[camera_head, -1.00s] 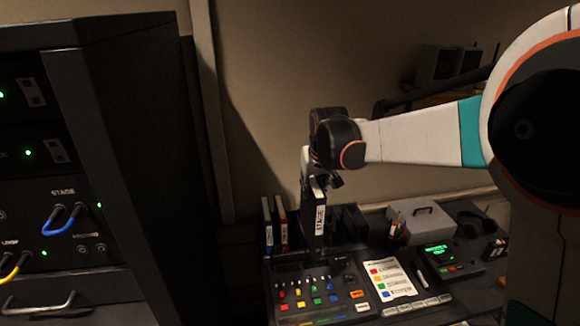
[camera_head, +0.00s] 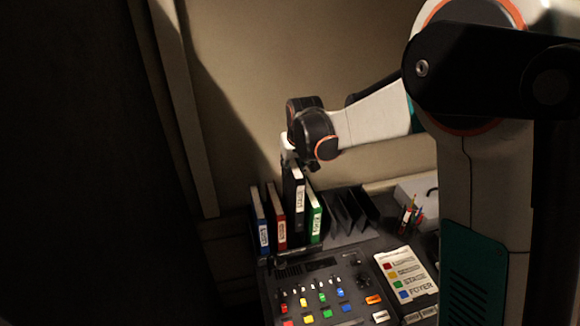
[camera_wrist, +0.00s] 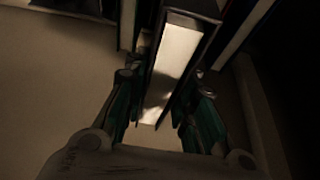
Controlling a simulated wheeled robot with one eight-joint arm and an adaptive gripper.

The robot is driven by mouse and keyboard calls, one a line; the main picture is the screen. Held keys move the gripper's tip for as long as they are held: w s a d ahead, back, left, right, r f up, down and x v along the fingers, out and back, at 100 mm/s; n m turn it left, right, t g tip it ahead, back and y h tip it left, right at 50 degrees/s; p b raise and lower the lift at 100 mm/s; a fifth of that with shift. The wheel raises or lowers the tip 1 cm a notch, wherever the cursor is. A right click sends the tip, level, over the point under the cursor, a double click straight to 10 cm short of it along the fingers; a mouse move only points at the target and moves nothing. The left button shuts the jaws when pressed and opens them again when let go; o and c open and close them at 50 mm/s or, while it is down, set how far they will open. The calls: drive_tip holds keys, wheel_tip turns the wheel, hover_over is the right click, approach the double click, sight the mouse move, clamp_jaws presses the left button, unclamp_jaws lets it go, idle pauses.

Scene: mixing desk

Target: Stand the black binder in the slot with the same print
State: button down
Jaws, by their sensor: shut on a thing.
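The black binder (camera_head: 298,208), with a white label that reads STAGE, is upright with a slight tilt in the head view. My gripper (camera_head: 290,162) is shut on its top end. The binder shows between the red binder (camera_head: 276,220) and the green binder (camera_head: 315,222), and stands higher than both. Its lower end is hard to make out, so I cannot tell whether it rests in a slot. In the wrist view the black binder (camera_wrist: 175,62) sits between my gripper's two fingers (camera_wrist: 165,85). No slot print is legible.
A blue binder (camera_head: 260,224) stands at the left end of the row. Empty black dividers (camera_head: 350,212) stand to the right. The mixing desk (camera_head: 320,285) lies in front, with a pen cup (camera_head: 409,218) and a colour-coded sheet (camera_head: 405,275) at right. A wall is behind.

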drive_tip(key=shift+f+b, duration=3.65)
drive_tip(key=shift+f, duration=2.6)
drive_tip(key=shift+s+f+b, duration=0.1)
drive_tip(key=shift+f+b, duration=0.15)
drive_tip(key=shift+b, duration=0.15)
drive_tip(key=c, duration=1.2)
unclamp_jaws()
drive_tip(key=shift+c, duration=0.2)
drive_tip(key=shift+r, duration=0.1)
